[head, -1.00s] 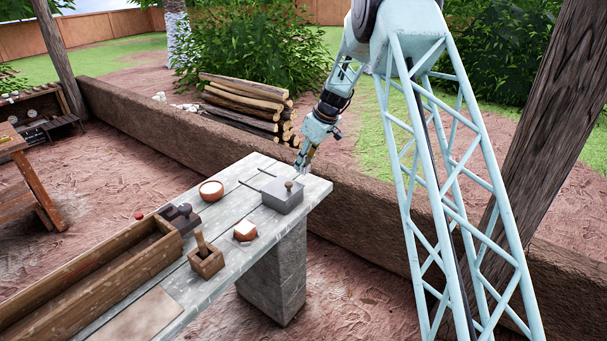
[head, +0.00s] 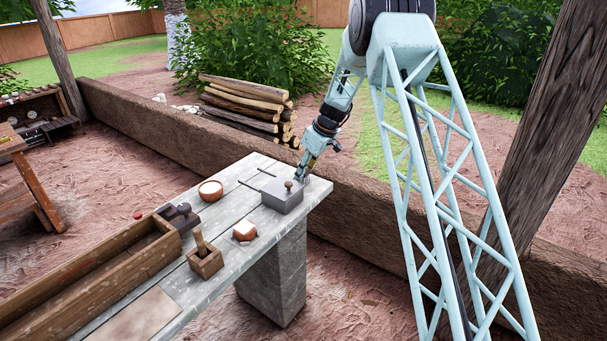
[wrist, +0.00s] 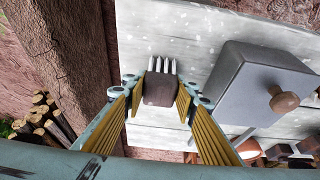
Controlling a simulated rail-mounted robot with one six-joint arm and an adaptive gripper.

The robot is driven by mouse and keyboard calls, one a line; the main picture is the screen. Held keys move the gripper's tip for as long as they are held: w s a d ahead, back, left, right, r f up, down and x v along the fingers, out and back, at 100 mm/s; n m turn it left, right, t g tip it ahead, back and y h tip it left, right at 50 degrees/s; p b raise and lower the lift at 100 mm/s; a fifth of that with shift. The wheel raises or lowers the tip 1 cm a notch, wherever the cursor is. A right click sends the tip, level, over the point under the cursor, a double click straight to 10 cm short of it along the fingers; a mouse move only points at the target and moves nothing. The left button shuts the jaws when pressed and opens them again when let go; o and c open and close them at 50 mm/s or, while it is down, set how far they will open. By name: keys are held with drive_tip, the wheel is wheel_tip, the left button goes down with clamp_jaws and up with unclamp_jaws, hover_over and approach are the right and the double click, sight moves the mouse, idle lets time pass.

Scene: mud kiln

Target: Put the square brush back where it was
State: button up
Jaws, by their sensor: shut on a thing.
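The square brush (wrist: 159,89) has a brown block body and several white bristle tufts, which show in the wrist view at its far end. My gripper (wrist: 160,90) is shut on the brown block, with a yellow-padded finger on each side. In the head view my gripper (head: 302,174) is low at the far end of the grey bench, just behind the grey lidded box. The brush cannot be made out there. In the wrist view the bristles appear over the pale bench top (wrist: 146,35); whether they touch it I cannot tell.
The grey box (head: 283,197) with a wooden knob stands close beside my gripper. Thin dark rods (head: 249,187) lie beyond it. A bowl (head: 211,190), a small white-topped terracotta piece (head: 245,231), a handled wooden block (head: 206,262) and a long trough (head: 95,262) occupy the bench. A mud wall (head: 345,190) runs behind.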

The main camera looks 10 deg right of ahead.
drive_tip(key=shift+f, duration=0.1)
drive_tip(key=o, duration=1)
drive_tip(key=shift+c, duration=0.2)
drive_tip(key=shift+r, duration=0.2)
drive_tip(key=shift+d+r, duration=0.1)
drive_tip(key=shift+r, duration=0.2)
drive_tip(key=p+v, duration=0.2)
drive_tip(key=v, duration=0.9)
drive_tip(key=shift+r, duration=0.1)
drive_tip(key=shift+s, duration=0.1)
